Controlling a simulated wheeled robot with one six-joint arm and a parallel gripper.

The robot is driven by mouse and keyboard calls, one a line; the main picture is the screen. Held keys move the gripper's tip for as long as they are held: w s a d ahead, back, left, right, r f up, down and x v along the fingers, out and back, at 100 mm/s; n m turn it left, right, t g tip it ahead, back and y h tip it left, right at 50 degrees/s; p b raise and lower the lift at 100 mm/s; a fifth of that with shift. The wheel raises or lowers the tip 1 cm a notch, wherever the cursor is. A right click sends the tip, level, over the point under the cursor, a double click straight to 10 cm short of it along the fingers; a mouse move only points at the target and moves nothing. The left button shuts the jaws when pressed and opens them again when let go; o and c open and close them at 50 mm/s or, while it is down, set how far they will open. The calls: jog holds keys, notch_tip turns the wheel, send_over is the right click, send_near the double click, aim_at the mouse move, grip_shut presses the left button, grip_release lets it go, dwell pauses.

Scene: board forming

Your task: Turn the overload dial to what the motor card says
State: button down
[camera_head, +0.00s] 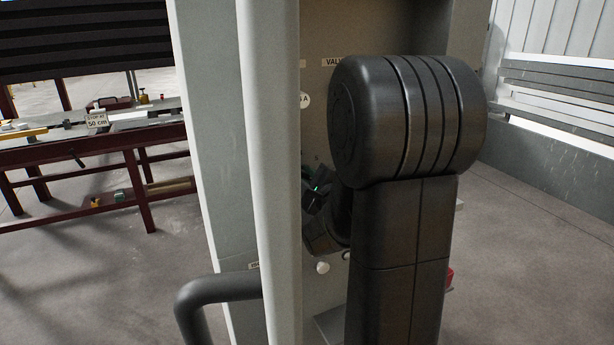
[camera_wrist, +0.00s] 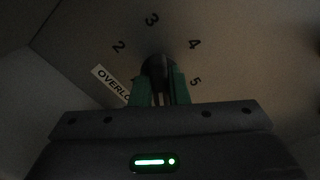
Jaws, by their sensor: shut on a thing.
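The overload dial (camera_wrist: 158,66) is a dark round knob on the panel in the wrist view. The digits 2, 3, 4 and 5 are printed around it; I cannot tell where its pointer stands. My gripper (camera_wrist: 159,88) has its green fingers shut on the dial. A label (camera_wrist: 112,83) reading "OVERLO…" is partly hidden by a finger. In the head view my gripper (camera_head: 317,188) is low at the panel, partly behind a pale post, and the dial is hidden. A round white tag (camera_head: 305,100) ends in "A"; its number is cut off. No motor card is readable.
The pale cabinet post (camera_head: 270,150) stands close to my arm on the left. A panel label (camera_head: 332,62) reads "VALV…". Open floor lies at right.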

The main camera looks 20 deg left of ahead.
jog(key=c, duration=1.4)
grip_release()
jog(key=v, duration=1.3)
jog(key=shift+s+d, duration=0.25)
jog(key=shift+s, duration=0.05)
jog(key=shift+a, duration=0.1)
jog(key=x, duration=1.3)
jog(key=shift+w+a, duration=0.2)
jog(key=shift+w, duration=0.15)
